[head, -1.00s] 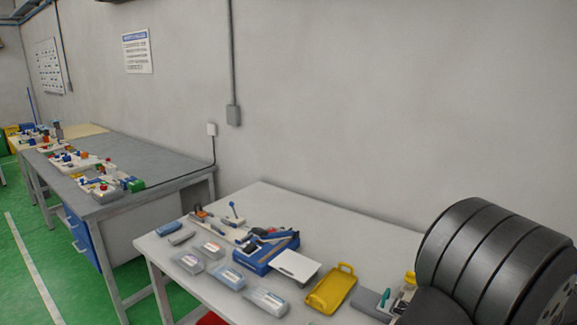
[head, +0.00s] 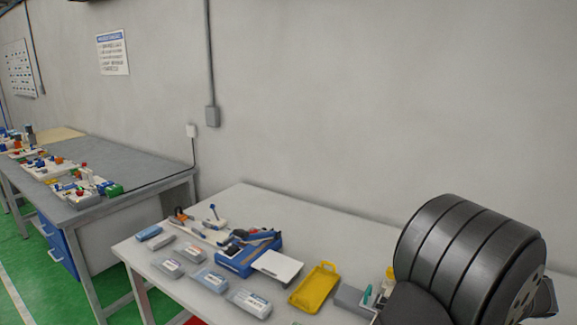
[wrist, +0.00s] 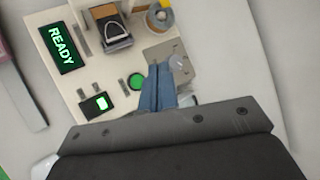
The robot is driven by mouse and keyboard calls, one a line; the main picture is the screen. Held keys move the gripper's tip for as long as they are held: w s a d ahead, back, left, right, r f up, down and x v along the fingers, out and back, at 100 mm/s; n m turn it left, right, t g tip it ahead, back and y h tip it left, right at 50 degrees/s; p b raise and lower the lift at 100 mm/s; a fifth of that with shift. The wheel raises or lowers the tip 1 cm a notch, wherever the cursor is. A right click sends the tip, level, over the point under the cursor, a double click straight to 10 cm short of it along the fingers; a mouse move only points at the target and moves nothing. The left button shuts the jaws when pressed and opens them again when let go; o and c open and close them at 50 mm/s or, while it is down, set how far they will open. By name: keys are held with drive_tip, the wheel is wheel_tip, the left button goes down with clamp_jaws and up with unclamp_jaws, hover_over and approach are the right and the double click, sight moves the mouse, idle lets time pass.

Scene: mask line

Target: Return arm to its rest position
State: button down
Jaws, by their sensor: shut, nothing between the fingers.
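My gripper (wrist: 158,90) shows in the wrist view as two blue fingers close together, shut with nothing between them. It is over or near a pale panel (wrist: 50,22) that carries a green READY display (wrist: 61,47); the height between them I cannot tell. A round green button (wrist: 135,82) is just left of the fingers. In the head view, a large dark ribbed cylinder (head: 465,250) at the lower right looks like part of my arm. The fingers do not show in the head view.
In the head view, the white table (head: 340,238) holds a blue device (head: 235,262), a white plate (head: 277,267), a yellow tray (head: 314,288) and several small packs. A second bench (head: 135,165) with parts stands at the left. The wall (head: 330,100) is behind.

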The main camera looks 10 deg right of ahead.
drive_tip(key=w+a+r+n+g, duration=0.5)
drive_tip(key=w+a+n+g, duration=0.55)
drive_tip(key=n, duration=0.85)
drive_tip(key=shift+t, duration=0.85)
drive_tip(key=f, duration=0.2)
drive_tip(key=w+a+f, duration=0.1)
drive_tip(key=f, duration=0.1)
drive_tip(key=w+f, duration=0.1)
drive_tip(key=f, duration=0.2)
drive_tip(key=shift+a, duration=0.25)
wheel_tip(320, 180, up, 9)
drive_tip(key=s+d+t, duration=0.1)
drive_tip(key=s+d, duration=0.2)
drive_tip(key=s, duration=0.4)
drive_tip(key=shift+s+d+t+h, duration=0.2)
drive_tip(key=shift+d+t+h, duration=0.15)
drive_tip(key=shift+t+h, duration=0.05)
